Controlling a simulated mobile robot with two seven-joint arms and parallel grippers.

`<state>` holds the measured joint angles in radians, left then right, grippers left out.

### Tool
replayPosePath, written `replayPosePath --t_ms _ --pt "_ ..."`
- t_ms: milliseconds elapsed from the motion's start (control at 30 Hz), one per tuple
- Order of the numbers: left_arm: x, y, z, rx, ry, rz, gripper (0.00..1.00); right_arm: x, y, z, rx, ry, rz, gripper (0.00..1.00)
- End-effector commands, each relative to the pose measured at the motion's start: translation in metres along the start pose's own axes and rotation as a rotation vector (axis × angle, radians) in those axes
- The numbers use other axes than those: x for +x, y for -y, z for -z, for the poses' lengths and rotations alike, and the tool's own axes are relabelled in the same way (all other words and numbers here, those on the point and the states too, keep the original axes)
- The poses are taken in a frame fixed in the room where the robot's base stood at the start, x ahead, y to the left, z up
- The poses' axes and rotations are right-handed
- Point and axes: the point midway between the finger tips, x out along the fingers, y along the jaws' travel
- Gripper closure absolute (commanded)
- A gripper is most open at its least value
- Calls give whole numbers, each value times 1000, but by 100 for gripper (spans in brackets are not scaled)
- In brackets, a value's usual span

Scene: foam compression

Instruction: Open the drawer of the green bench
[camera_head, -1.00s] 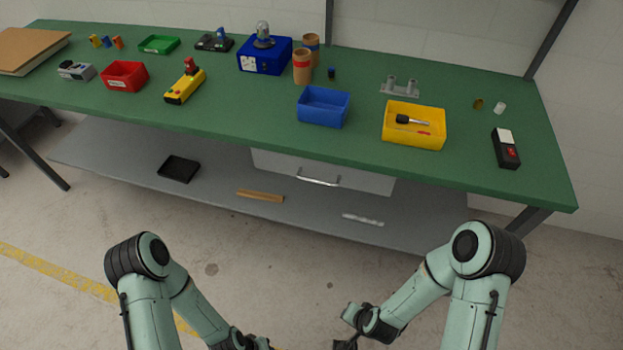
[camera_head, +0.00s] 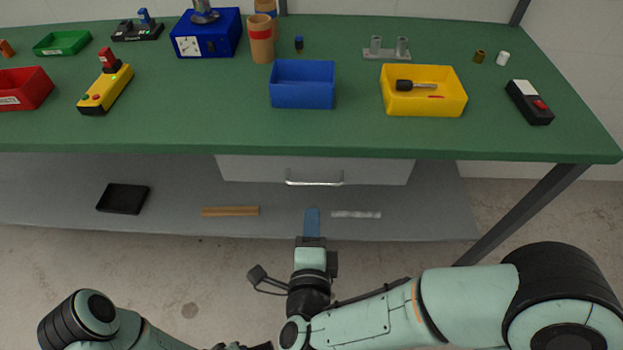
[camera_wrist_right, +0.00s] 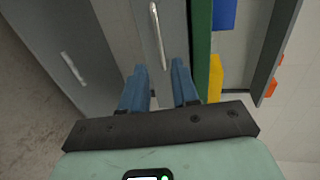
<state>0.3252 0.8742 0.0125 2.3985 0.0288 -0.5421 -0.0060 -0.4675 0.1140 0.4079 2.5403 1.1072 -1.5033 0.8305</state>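The green bench (camera_head: 230,135) has a light grey drawer (camera_head: 390,172) under its top, and the drawer is shut. Its silver bar handle (camera_head: 314,182) runs sideways along the front. My right gripper (camera_head: 312,215) is in front of and below the handle, apart from it. In the right wrist view, the two blue fingers of my right gripper (camera_wrist_right: 159,75) are spread with nothing between them. The handle (camera_wrist_right: 158,35) lies ahead, roughly in line with the gap. My left gripper (camera_head: 243,346) shows only partly at the bottom edge; its fingers are not clear.
The grey lower shelf (camera_head: 400,225) holds a black tray (camera_head: 123,199), a wooden strip (camera_head: 230,211) and a pale rod (camera_head: 356,214). A blue bin (camera_head: 302,90) and a yellow bin (camera_head: 455,98) stand on the bench top. A bench leg (camera_head: 520,215) stands at the right.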

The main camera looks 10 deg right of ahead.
Motion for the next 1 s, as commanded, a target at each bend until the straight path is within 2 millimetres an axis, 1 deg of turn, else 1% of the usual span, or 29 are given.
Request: replayPosePath --t_ms 33,167,200,300,400,500,600,700,800,1000 --pt "-16 -8 -2 8 3 -10 57 2 5 1 -6 -2 -3 70" --pt "-41 -24 -9 25 16 -34 57 12 5 1 -5 2 -5 70" --pt "-40 -26 -10 29 19 -37 57 20 3 2 0 0 -3 70" --pt "-31 -22 -5 24 7 -33 57 45 -1 2 1 -3 -2 70" --pt "-28 -20 -3 23 -1 -32 57 67 -3 2 0 -1 -3 70" --pt "-25 -20 1 22 -11 -31 57 86 -2 1 0 0 -3 70" --pt "-24 -19 4 21 -19 -31 57 102 -2 1 -2 2 -3 70" --pt "-22 -19 6 21 -26 -30 57 112 -2 0 -1 4 -2 70" --pt "-22 -18 7 20 -30 -30 57 119 -1 0 -1 5 -3 70" --pt "-22 -18 8 20 -32 -30 57 121 -1 0 -3 6 -2 70"
